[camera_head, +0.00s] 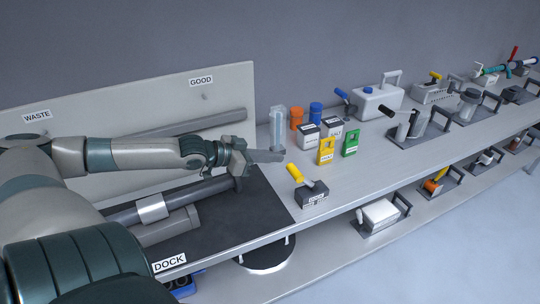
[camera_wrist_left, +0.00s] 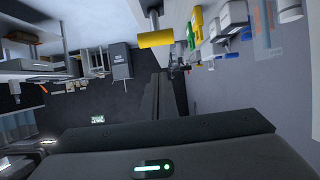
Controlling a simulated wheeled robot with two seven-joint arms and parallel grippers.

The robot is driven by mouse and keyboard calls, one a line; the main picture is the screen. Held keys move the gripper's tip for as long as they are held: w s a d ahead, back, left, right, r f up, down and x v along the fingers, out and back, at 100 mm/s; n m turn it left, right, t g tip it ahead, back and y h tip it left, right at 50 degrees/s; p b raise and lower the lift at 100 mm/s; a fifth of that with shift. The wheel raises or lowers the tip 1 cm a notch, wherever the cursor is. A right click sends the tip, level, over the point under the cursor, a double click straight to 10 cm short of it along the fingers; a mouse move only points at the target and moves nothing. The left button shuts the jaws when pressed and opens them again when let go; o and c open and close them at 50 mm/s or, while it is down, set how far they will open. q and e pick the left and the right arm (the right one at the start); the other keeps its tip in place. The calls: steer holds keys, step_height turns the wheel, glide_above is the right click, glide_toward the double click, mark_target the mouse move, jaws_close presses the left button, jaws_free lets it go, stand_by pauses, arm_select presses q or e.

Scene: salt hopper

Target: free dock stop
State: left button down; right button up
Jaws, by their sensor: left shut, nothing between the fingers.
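A dark grey block (camera_head: 313,194) with a white label, too small to read, stands on the bench just right of the black dock mat. A lever with a yellow grip (camera_head: 294,171) leans up and left from it. My left gripper (camera_head: 280,157) reaches in from the left, shut and empty, a little above and behind the lever, apart from it. My right gripper is not in view.
The DOCK sign (camera_head: 169,262) marks the mat's front, where a grey cylinder with a light band (camera_head: 152,208) lies. Yellow (camera_head: 326,151) and green (camera_head: 350,143) tags, boxes and bottles stand behind the block. A lower shelf holds more fixtures.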

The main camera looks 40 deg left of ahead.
arm_select(q)
steer(key=shift+s+a+r, duration=0.1)
steer(key=shift+s, duration=0.2)
steer(key=shift+s, duration=0.1)
stand_by(0.3)
steer(key=s+d+f+n+g+y+b, duration=0.1)
steer(key=s+d+f+g+y+b, duration=0.3)
steer(key=s+f, duration=1.1)
steer(key=s+d+f+n+g+h+p, duration=0.15)
steer(key=s+d+f, duration=0.4)
steer(key=f, duration=1.95)
steer(key=s+d+f+n+g+y+b, duration=0.1)
steer(key=s+d+f+g+y+b, duration=0.5)
steer(key=f, duration=1.4)
steer(key=s+d+f+h, duration=0.1)
steer(key=s+d+f, duration=0.2)
steer(key=s+f, duration=0.7)
steer(key=s+d+f+m+h, duration=0.1)
steer(key=s+d+f+h, duration=0.1)
steer(key=s+f, duration=0.7)
steer(key=s+d, duration=0.1)
steer(key=s, duration=0.3)
steer(key=shift+d+f, duration=0.3)
steer(key=shift+f, duration=0.05)
